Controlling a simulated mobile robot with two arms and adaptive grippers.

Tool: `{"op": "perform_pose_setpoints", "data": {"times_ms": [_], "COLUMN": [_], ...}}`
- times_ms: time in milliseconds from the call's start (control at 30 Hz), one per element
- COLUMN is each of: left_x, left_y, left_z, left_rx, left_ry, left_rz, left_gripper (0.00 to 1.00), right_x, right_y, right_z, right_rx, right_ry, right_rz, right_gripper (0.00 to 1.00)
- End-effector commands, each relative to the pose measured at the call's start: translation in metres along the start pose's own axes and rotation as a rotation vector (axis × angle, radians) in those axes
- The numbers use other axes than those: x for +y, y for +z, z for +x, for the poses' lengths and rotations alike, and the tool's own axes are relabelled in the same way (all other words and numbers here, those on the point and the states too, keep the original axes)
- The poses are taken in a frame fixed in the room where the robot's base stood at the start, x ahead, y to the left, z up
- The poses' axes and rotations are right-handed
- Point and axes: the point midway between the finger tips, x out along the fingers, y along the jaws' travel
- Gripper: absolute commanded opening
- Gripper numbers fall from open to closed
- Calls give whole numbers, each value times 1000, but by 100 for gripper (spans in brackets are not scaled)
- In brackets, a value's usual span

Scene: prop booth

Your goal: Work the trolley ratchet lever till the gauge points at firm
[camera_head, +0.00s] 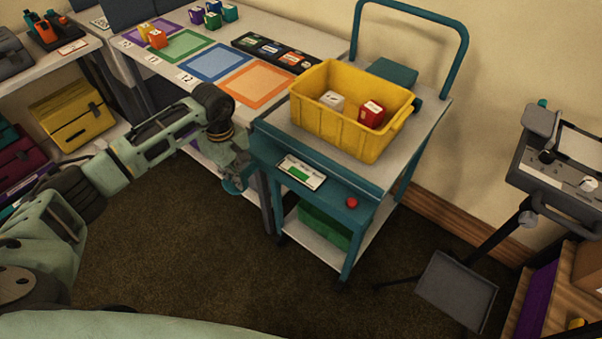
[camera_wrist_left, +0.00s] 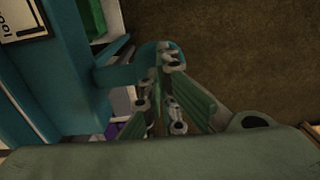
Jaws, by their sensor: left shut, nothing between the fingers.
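The teal trolley (camera_head: 320,180) stands right of the table. Its front panel carries a gauge plate (camera_head: 301,173) with a green patch; the pointer is too small to read. A corner of the plate also shows in the left wrist view (camera_wrist_left: 28,20). A teal lever (camera_wrist_left: 118,76) juts from the trolley side toward my fingertips; its end shows low beside my gripper in the head view (camera_head: 232,187). My left gripper (camera_head: 238,175) is shut and empty at the lever's end, with its tips (camera_wrist_left: 168,68) overlapping it; contact is unclear. My right gripper is out of view.
A yellow crate (camera_head: 340,132) with a white and a red box sits on the trolley top. A red knob (camera_head: 351,202) is on the trolley's front panel. The table (camera_head: 135,60) with coloured mats is behind my left arm. Dark floor (camera_head: 190,260) in front is clear.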

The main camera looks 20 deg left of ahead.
Motion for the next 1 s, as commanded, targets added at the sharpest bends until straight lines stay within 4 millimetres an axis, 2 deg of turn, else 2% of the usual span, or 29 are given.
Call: {"op": "perform_pose_setpoints", "data": {"times_ms": [800, 1000], "left_x": [-1, -1], "left_y": [0, 0], "left_z": [45, 36], "left_rx": [0, 1], "left_ry": [-3, -3], "left_rz": [0, 0], "left_gripper": [0, 0], "right_x": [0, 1], "right_y": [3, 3], "right_z": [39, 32], "right_rx": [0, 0], "right_ry": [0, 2], "right_rz": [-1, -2], "right_gripper": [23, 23]}}
